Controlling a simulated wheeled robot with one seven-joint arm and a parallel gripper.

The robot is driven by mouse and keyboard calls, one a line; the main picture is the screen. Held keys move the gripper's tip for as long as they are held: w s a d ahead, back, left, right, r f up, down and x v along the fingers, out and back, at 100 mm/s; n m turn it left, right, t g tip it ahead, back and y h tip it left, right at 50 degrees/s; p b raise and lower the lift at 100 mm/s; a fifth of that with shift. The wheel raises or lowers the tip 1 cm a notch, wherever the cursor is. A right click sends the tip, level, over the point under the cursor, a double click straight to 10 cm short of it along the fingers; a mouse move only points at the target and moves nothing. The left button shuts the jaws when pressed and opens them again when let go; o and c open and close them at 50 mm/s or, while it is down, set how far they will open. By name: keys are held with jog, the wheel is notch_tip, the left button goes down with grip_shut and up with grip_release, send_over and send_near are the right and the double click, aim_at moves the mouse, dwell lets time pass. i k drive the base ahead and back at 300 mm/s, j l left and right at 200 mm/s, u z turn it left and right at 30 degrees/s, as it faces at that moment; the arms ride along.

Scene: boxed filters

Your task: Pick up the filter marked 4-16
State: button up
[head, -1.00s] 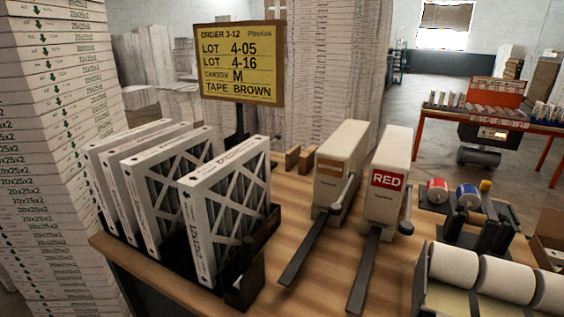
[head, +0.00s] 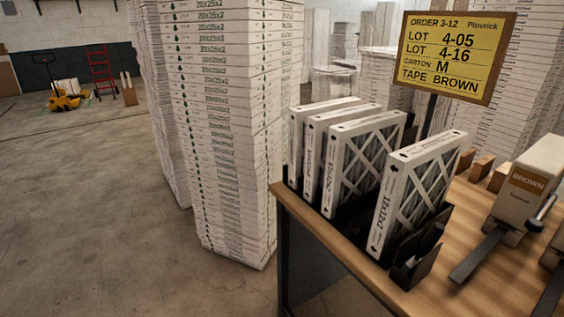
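Several white-framed filters stand upright in a black rack (head: 417,258) on the wooden table. The nearest filter (head: 412,192) is at the right of the row, with a gap between it and the filter (head: 360,165) beside it. Two more filters, one in the middle (head: 314,160) and one at the far left (head: 297,135), stand close together. Dark pleats and a white lattice show on the larger faces. The print on their edges is too small to read, so I cannot tell which is marked 4-16. My gripper is not in view.
A yellow order sign (head: 452,55) behind the filters lists lots 4-05 and 4-16, carton M, tape brown. A tape dispenser labelled BROWN (head: 528,185) stands right on the table (head: 466,215). Tall box stacks (head: 225,130) stand left of the table. Open floor (head: 90,220) lies further left.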

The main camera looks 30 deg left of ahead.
aim_at(358, 150)
jog(key=u, duration=0.7)
jog(key=z, duration=0.85)
jog(key=i+j+z, duration=0.1)
jog(key=j+z, duration=0.7)
jog(key=z, duration=0.15)
jog(key=j+z, duration=0.5)
jog(key=k+j+z, duration=0.1)
jog(key=j+z, duration=0.35)
jog(key=l, duration=0.1)
